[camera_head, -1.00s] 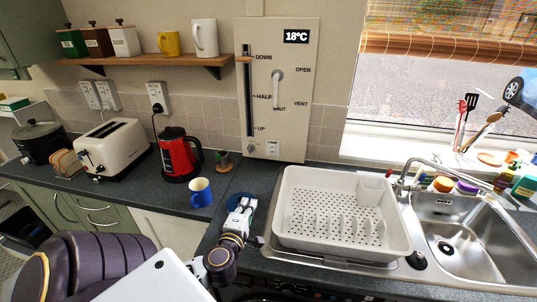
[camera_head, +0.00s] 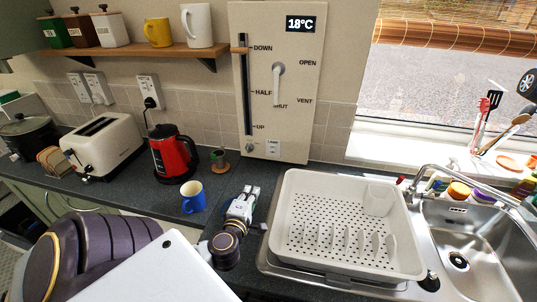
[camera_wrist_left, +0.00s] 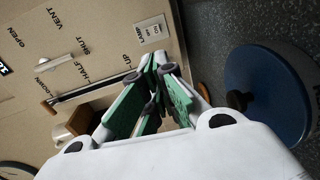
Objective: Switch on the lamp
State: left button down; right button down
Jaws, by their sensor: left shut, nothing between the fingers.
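No lamp can be made out. The plate also shows in the left wrist view (camera_wrist_left: 152,29). My left gripper (camera_head: 250,190) is shut and empty, low over the worktop in front of the panel and apart from it. In the left wrist view its green-sided fingers (camera_wrist_left: 160,62) come together towards the panel. My right gripper is not in view.
A white dish rack (camera_head: 285,225) stands right of my left gripper. A blue mug (camera_head: 193,197) and a red kettle (camera_head: 172,158) stand left. A dark blue round object (camera_wrist_left: 270,95) with a black knob is beside the gripper.

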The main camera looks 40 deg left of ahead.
pick_arm(q)
jog(key=shift+w+a, duration=0.1)
jog(key=shift+w, duration=0.1)
dwell(0.5)
send_near(269, 152)
jog(key=shift+p+x, duration=0.35)
jog(key=shift+x, duration=2.7)
jog(key=shift+r, duration=0.1)
jog(key=shift+w+b, duration=0.1)
jog(key=shift+b, duration=0.2)
